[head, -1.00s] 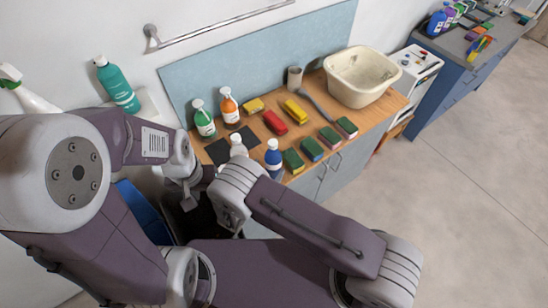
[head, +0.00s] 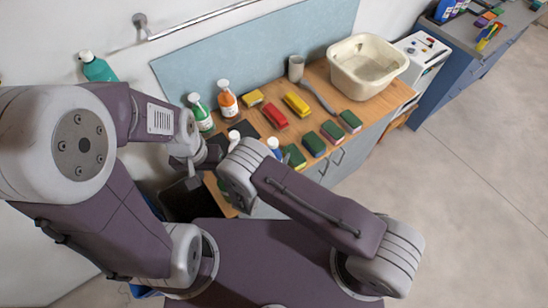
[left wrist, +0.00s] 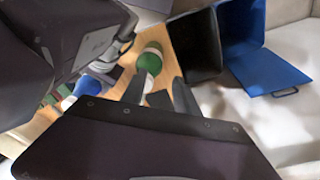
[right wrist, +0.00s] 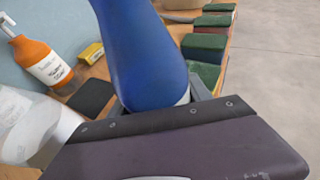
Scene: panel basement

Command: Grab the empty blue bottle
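The blue bottle (right wrist: 145,55) fills the middle of the right wrist view, upright and close, with a white part low on its right side. In the head view only its white top (head: 273,143) and a bit of blue show past my right wrist. My right gripper (right wrist: 158,98) is open with a finger on either side of the bottle; contact cannot be told. My left gripper (left wrist: 160,92) is open and empty, near a green and white bottle (left wrist: 150,58); in the head view its arm stands left of the counter.
A white bottle (head: 234,137), green spray bottle (head: 201,115) and orange spray bottle (head: 227,98) stand near the blue one. Several sponges (head: 314,144) and a cream basin (head: 366,65) are on the wooden counter. A blue bin (left wrist: 240,45) is beside it. Open floor (head: 470,190) lies right.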

